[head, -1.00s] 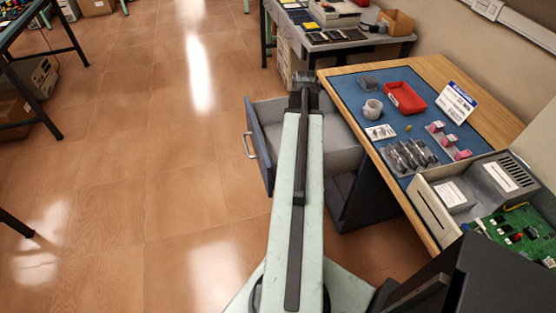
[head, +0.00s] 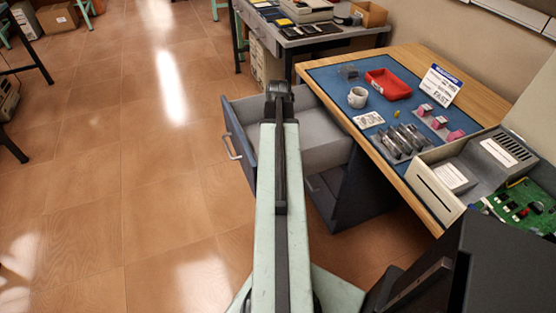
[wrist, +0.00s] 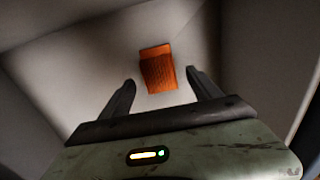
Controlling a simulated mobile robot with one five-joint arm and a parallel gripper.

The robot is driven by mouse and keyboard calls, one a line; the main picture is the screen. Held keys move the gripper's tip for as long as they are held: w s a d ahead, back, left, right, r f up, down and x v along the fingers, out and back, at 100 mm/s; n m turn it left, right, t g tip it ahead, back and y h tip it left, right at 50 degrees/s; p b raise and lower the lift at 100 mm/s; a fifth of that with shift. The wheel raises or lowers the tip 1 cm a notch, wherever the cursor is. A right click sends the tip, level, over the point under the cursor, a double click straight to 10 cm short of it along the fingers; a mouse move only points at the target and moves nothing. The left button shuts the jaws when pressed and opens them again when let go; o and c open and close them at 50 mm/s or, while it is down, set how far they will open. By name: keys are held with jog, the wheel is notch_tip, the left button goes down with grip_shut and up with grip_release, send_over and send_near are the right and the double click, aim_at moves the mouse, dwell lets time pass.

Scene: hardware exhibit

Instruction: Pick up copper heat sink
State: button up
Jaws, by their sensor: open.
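The copper heat sink (wrist: 158,70) shows in the wrist view as a small orange finned block inside the pale grey interior of a drawer. My gripper (wrist: 161,80) is open, with its two dark fingers pointing toward the heat sink, one on either side of it in the picture. The heat sink lies beyond the fingertips, and nothing is held. In the head view, my arm reaches over the open drawer (head: 236,135) of the desk. The heat sink is not visible there, and the fingers cannot be made out.
An open case with a circuit board (head: 515,205) stands at the right.

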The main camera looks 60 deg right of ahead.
notch_tip(320, 180, down, 4)
jog(key=shift+r+b, duration=0.2)
jog(key=shift+b, duration=0.95)
jog(key=shift+r, duration=0.2)
jog(key=shift+c, duration=0.3)
jog(key=c, duration=1)
jog(key=shift+r+p, duration=0.1)
jog(key=shift+p, duration=0.2)
